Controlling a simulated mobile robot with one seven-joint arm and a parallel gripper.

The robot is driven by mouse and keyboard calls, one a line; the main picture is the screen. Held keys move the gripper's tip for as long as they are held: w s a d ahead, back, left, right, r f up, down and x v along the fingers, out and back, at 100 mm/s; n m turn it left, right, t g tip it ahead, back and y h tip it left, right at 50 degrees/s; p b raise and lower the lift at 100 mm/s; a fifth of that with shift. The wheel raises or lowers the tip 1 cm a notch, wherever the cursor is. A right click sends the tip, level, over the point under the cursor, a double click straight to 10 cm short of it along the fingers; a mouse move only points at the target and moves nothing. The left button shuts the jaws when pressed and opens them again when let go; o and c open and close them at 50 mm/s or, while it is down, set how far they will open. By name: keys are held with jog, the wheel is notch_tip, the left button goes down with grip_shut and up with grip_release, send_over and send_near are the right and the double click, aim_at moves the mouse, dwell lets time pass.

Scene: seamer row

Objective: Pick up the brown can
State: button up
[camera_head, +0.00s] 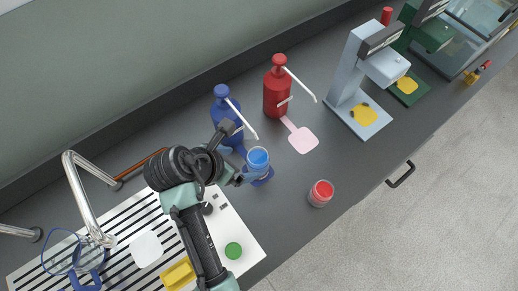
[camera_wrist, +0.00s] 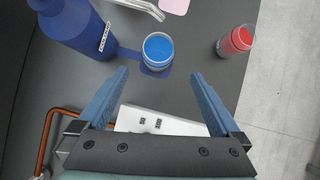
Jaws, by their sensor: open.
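I see no can that is clearly brown. A small can with blue contents or top (camera_head: 257,159) stands on a blue pad in front of a blue pump bottle (camera_head: 225,112); it also shows in the wrist view (camera_wrist: 158,49). A can with a red top (camera_head: 320,193) stands to its right, near the counter's front edge, and shows at the upper right of the wrist view (camera_wrist: 236,40). My gripper (camera_wrist: 160,74) is open and empty. Its fingers point toward the blue-topped can, which appears just beyond and between the fingertips.
A red pump bottle (camera_head: 277,92) with a pink pad (camera_head: 303,140) stands behind. A light-blue machine (camera_head: 358,82) and a green one (camera_head: 425,42) stand at the right. A striped white board (camera_head: 225,215) and a bent metal tap (camera_head: 82,195) are at the left. Counter around the red-topped can is clear.

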aim_at(258, 160)
jog(key=x, duration=0.6)
jog(key=shift+w+d+f, duration=0.1)
jog(key=shift+f, duration=0.3)
jog(key=shift+x, duration=2.95)
jog(key=shift+w, duration=0.2)
jog(key=shift+c, duration=0.2)
jog(key=c, duration=1.4)
jog(key=shift+a+r, duration=0.1)
jog(key=shift+a, duration=0.1)
jog(key=shift+c, duration=0.6)
